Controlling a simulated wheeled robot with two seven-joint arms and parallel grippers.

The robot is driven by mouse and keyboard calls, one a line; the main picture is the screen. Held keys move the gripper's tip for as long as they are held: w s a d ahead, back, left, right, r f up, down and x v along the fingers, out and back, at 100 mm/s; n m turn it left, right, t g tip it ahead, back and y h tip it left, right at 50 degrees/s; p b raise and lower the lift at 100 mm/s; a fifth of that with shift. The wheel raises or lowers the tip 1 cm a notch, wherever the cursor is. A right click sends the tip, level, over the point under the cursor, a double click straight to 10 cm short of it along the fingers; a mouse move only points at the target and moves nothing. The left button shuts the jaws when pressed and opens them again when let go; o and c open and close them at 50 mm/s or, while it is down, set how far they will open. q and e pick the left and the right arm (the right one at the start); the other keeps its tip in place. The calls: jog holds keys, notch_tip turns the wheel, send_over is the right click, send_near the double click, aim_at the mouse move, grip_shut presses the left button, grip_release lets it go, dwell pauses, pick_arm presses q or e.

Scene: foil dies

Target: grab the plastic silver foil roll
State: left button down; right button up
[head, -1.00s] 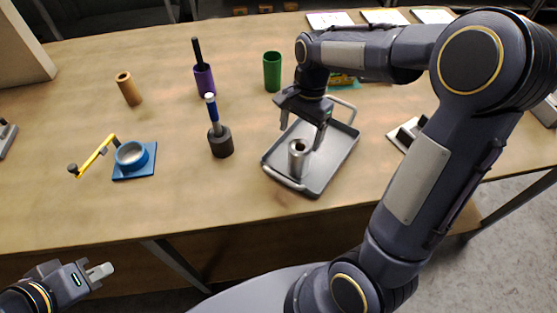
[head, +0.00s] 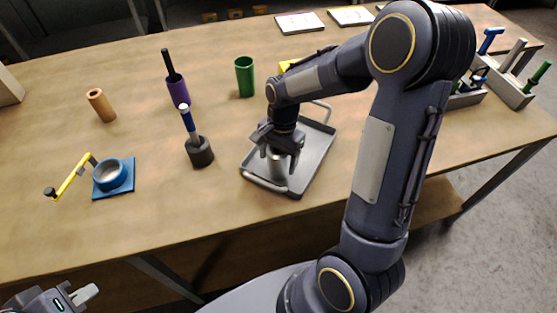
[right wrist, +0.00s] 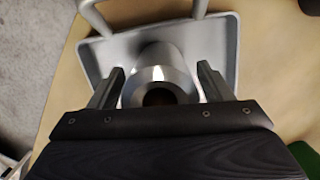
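The silver foil roll (head: 277,163) stands upright in the grey metal tray (head: 317,160). In the head view it is partly hidden by my right gripper (head: 279,157), which is lowered over it with a finger on each side. The right wrist view shows the roll (right wrist: 160,78) and its dark hollow end between the two fingers of my right gripper (right wrist: 160,82). The fingers are apart, close to the roll's sides, with no clear grip on it. My left gripper (head: 84,295) is at the bottom left, off the table; its fingers are too small to read.
A dark holder (head: 199,152) with a blue-handled tool stands left of the tray. The table's front left is clear.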

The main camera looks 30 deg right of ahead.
jog(key=c, duration=0.9)
jog(key=shift+c, duration=0.4)
jog(key=shift+r, duration=0.15)
